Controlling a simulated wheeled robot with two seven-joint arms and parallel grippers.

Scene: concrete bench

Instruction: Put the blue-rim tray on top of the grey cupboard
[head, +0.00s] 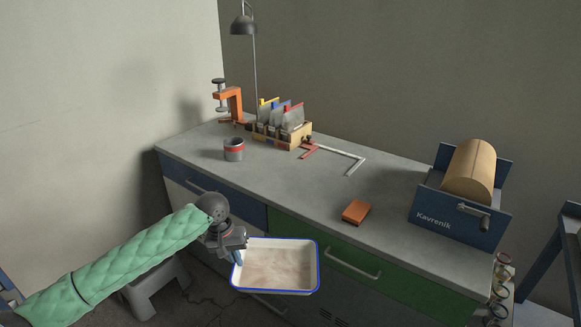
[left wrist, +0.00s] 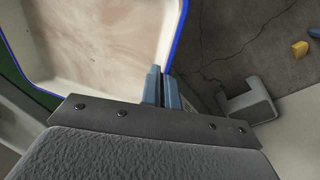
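The blue-rim tray (head: 275,264) is a shallow white pan with a blue edge and a brown-stained floor, in front of the bench's green drawer. It looks empty. My left gripper (head: 237,256) is at the tray's left edge. In the left wrist view its blue-grey fingers (left wrist: 162,86) are close together on the tray's rim (left wrist: 176,45). The tray is held off the floor, its inside facing the head camera. My right gripper is not in view. I cannot make out a grey cupboard in either view.
The bench top (head: 255,178) carries a grey cup (head: 233,150), an orange clamp (head: 234,100), a wooden rack (head: 283,134), an orange-brown block (head: 356,211) and a blue Kavrenik machine (head: 446,220). A grey stool (head: 157,287) stands on the floor at left. The bench's front middle is clear.

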